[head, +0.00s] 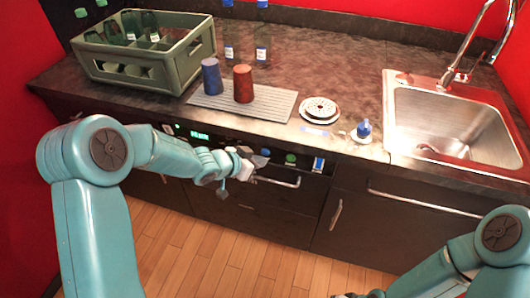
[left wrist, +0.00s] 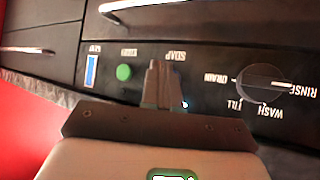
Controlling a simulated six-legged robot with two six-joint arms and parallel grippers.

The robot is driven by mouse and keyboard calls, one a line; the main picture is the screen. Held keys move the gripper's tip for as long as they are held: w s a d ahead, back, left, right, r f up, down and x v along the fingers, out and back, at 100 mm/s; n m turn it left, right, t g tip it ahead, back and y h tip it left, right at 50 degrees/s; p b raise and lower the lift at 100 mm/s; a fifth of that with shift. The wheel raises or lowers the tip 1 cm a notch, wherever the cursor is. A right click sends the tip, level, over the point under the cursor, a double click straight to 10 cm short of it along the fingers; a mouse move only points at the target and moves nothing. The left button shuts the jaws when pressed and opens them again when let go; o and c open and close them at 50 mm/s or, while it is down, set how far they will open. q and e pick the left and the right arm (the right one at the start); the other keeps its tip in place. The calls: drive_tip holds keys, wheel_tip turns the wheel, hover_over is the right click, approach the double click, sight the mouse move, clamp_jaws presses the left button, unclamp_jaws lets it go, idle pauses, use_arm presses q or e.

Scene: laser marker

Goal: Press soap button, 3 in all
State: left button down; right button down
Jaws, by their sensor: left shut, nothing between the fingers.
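The dark control panel (left wrist: 215,65) runs along the counter front. In the left wrist view the SOAP label (left wrist: 175,56) shows just past my left fingertips. My left gripper (left wrist: 163,84) is shut and empty, with its fingers over the spot by that label. The soap button is mostly or wholly hidden behind the fingers, and I cannot tell whether they touch it. In the head view my left gripper (head: 250,165) is at the panel, left of the green button (head: 291,158). Only a tip of my right gripper (head: 350,295) shows at the bottom edge.
A knob (left wrist: 263,84) with WASH, FILL, DRAIN and RINSE labels and a blue switch (left wrist: 91,70) flank the spot. A drawer handle (head: 278,182) sticks out below the panel. The counter holds a crate (head: 150,65), cups, plates and a sink (head: 450,120).

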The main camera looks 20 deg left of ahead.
idle(0.3)
use_arm(q)
drive_tip(key=shift+w+p, duration=0.45)
drive_tip(key=shift+p, duration=0.05)
drive_tip(key=shift+w+p, duration=0.4)
drive_tip(key=shift+p, duration=0.05)
idle(0.4)
idle(0.3)
drive_tip(key=shift+s+b, duration=0.6)
drive_tip(key=shift+s, duration=0.2)
